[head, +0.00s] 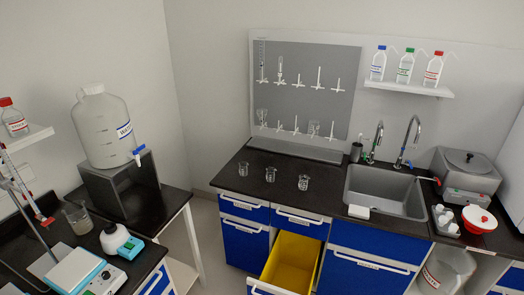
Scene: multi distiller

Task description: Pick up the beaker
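Three small clear glass beakers stand in a row on the black counter at the centre. They are the left beaker (243,169), the middle beaker (270,174) and the right beaker (303,182). All look upright and apart from each other. Which beaker is meant cannot be told from the picture. Neither of my grippers shows in the head view.
A yellow drawer (291,262) stands open below the counter (325,205). The sink (386,190) is right of the beakers. A drying pegboard (305,90) is behind them. A large carboy (104,128) stands on a dark box at left. Bare floor shows between the benches.

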